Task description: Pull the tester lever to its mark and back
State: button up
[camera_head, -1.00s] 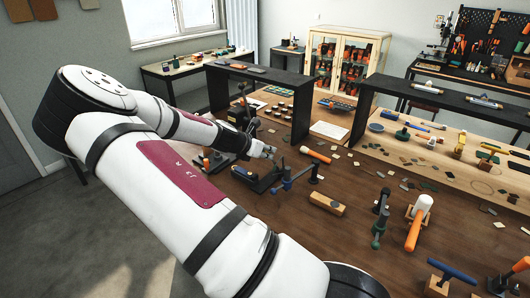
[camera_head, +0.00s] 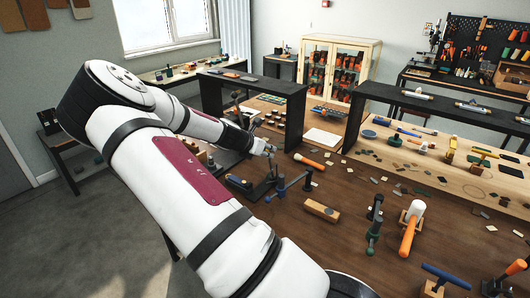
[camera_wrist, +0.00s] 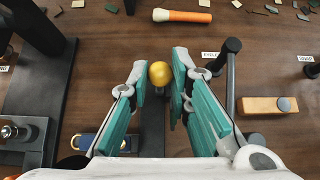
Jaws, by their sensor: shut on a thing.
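The tester lever's gold ball knob (camera_wrist: 160,73) is between the fingertips of my gripper (camera_wrist: 160,82) in the wrist view. The teal finger pads are shut on it. A dark bar (camera_wrist: 153,130) runs below the knob between the fingers. In the head view my gripper (camera_head: 264,149) is over the near left part of the workbench, with a thin dark upright (camera_head: 271,167) just below it. The knob is too small to make out there. I cannot make out the lever's mark in either view.
A dark press frame (camera_wrist: 42,85) stands left, and a post with a grey arm (camera_wrist: 231,75) stands right beside an "EYELET" label (camera_wrist: 210,55). A wooden block (camera_wrist: 272,106) lies farther right. An orange-handled tool (camera_wrist: 176,16) lies beyond the knob.

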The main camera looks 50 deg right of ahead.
jog(key=shift+d+r, duration=0.2)
jog(key=shift+d, duration=0.55)
jog(key=o, duration=0.9)
jog(key=v, duration=1.2)
